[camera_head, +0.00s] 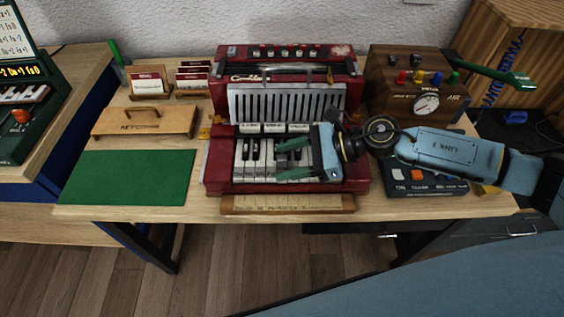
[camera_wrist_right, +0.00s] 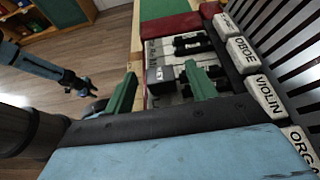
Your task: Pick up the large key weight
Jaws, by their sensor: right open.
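The keyboard (camera_head: 240,175) of a red instrument lies at the middle of the table, with white and black keys. My right gripper (camera_head: 279,160) is open above these keys, its green fingers pointing left. In the right wrist view, a small dark grey block (camera_wrist_right: 161,78) lies on the keys between the fingertips of the right gripper (camera_wrist_right: 161,72), apart from both. It looks like a key weight; its size label cannot be read. Dark pieces (camera_wrist_right: 191,44) lie farther along the keys. My left gripper (camera_wrist_right: 87,87) shows small at the left of the wrist view, away from the keyboard.
Labelled tabs such as VIOLIN (camera_wrist_right: 266,96) and a grille (camera_head: 285,102) rise behind the keys. A wooden strip (camera_head: 287,204) lies along the front. A green mat (camera_head: 125,177) at left is bare. A wooden box with knobs (camera_head: 405,75) stands at back right.

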